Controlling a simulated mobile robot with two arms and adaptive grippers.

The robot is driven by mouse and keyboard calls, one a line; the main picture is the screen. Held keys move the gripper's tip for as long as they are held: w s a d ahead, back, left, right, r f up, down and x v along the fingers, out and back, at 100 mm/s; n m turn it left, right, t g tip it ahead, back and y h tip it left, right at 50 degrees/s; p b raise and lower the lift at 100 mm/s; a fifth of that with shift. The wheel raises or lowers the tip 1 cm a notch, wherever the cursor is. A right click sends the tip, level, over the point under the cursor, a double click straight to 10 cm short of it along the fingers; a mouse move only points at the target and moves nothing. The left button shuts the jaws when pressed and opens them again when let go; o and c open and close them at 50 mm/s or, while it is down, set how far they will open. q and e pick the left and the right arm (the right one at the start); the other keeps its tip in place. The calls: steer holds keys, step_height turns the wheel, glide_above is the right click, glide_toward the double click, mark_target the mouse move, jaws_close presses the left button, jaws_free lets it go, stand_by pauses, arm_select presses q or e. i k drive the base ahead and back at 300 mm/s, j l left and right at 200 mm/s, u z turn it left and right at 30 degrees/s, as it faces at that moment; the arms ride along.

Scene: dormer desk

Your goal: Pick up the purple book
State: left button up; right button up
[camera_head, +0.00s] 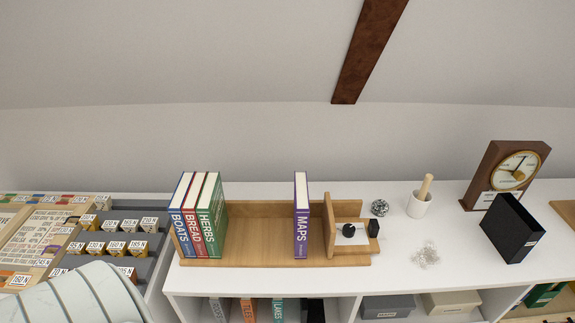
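The purple book (301,217), with "MAPS" on its spine, stands upright in a wooden book rack (258,247) on the white shelf top. It stands apart from the other books, close to the rack's right end piece (328,225). Its spine faces me. Neither of my grippers shows in the head view.
Blue (178,222), red (191,222) and green (209,222) books stand together at the rack's left end. Right of the rack are a small dark patterned ball (379,208), a white mortar with pestle (418,205), a clear pile (425,255), a black box (512,229) and a clock (509,172).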

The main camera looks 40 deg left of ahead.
mark_target(302, 208)
steer(key=u, duration=1.1)
